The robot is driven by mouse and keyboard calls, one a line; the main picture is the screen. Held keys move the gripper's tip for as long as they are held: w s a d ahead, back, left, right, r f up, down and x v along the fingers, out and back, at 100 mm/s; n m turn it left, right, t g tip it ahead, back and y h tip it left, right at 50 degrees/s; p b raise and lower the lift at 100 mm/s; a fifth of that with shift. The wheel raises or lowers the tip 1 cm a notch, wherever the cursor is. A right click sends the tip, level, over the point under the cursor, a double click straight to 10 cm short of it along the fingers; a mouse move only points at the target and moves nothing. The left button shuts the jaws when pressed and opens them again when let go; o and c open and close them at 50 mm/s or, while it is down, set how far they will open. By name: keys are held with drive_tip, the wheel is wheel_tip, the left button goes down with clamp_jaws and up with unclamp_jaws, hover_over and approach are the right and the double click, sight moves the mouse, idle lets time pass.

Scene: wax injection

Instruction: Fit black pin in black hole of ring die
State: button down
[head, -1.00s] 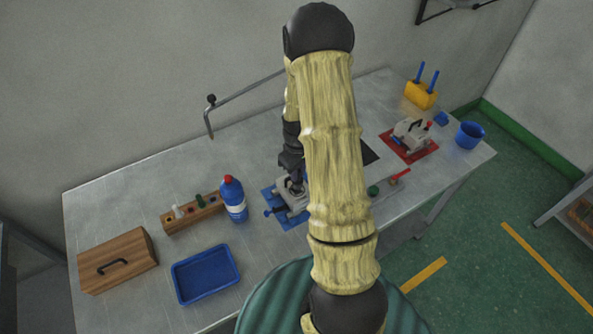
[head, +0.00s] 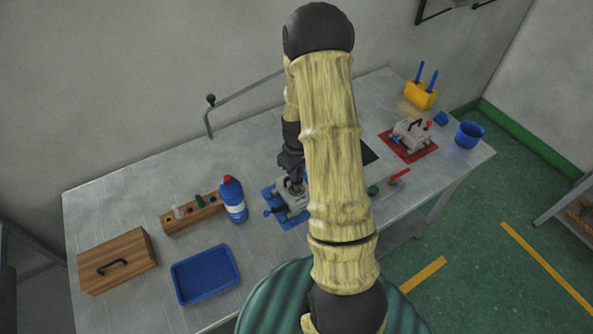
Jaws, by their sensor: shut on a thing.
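My gripper (head: 293,172) points down right above the die. It is shut on a dark piece that I take to be the black pin (head: 297,187), which stands roughly upright over the die's top. The black hole is hidden, and I cannot tell whether the pin is inside it or only above it.
A blue bottle (head: 234,203) and a wooden rack (head: 191,216) with white and green pins stand left of the die. A blue tray (head: 205,274) and wooden box (head: 118,261) lie further left. A clamp on a red mat (head: 408,146) is at right.

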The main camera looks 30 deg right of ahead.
drive_tip(key=shift+f, duration=0.1)
drive_tip(key=shift+w+f, duration=0.1)
drive_tip(key=shift+f, duration=0.15)
drive_tip(key=shift+s+f+b, duration=0.2)
drive_tip(key=shift+f+b, duration=0.1)
drive_tip(key=shift+b, duration=0.15)
drive_tip(key=shift+w+f+b, duration=0.2)
drive_tip(key=shift+f+b, duration=0.25)
drive_tip(key=shift+f, duration=0.2)
drive_tip(key=shift+a+f, duration=0.15)
drive_tip(key=shift+f, duration=0.05)
drive_tip(key=shift+s+d+f+b, duration=0.2)
drive_tip(key=shift+d+f+b, duration=0.05)
drive_tip(key=shift+f+b, duration=0.2)
drive_tip(key=shift+a+f+b, duration=0.15)
drive_tip(key=shift+f+b, duration=0.25)
drive_tip(key=shift+f, duration=0.15)
